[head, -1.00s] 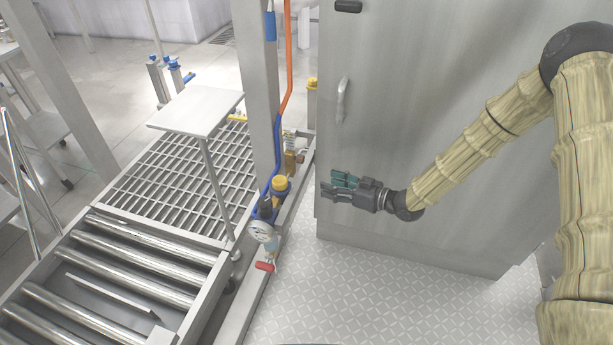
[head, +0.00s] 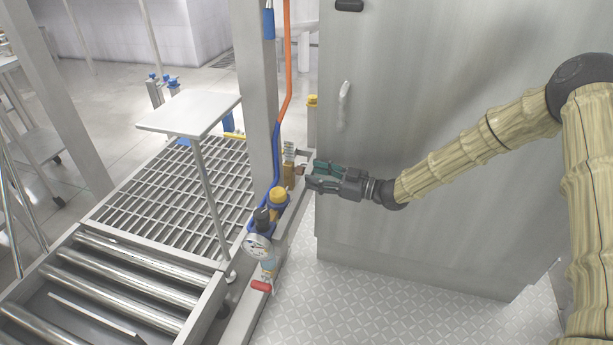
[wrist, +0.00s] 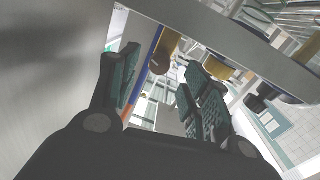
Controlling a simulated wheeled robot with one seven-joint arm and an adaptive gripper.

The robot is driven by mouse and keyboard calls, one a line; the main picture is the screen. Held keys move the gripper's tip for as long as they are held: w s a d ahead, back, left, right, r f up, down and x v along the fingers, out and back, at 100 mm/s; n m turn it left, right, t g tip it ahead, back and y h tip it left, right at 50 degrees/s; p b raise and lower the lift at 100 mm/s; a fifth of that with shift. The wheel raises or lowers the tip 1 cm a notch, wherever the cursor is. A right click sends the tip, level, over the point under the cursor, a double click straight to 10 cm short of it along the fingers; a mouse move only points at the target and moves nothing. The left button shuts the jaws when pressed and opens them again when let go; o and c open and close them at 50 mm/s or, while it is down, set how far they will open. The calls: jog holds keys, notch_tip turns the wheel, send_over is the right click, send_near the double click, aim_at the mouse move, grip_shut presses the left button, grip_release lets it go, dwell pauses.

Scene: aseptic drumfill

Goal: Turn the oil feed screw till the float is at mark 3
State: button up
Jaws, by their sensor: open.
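A small brass fitting (head: 290,172) with a pale ribbed top is mounted beside the steel post in the head view. It may carry the oil feed screw, but the screw itself is too small to make out. My gripper (head: 312,174) is open and empty, pointing left, with its tips just right of the fitting. In the wrist view a brown rounded part (wrist: 167,48) shows beyond and between the open fingers (wrist: 160,72). I cannot tell whether it touches them. I cannot make out a float or mark 3 in either view.
A yellow-capped unit (head: 278,197), a round gauge (head: 257,246) and a red handle (head: 261,286) sit below the fitting. The steel post (head: 258,100) and blue-orange hose stand left. A grey cabinet (head: 430,210) stands close behind my arm. Rollers (head: 120,280) lie left.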

aim_at(299, 170)
jog(key=shift+b+x, duration=0.35)
jog(key=shift+x, duration=1.4)
jog(key=c, duration=1.1)
jog(key=shift+o, duration=0.2)
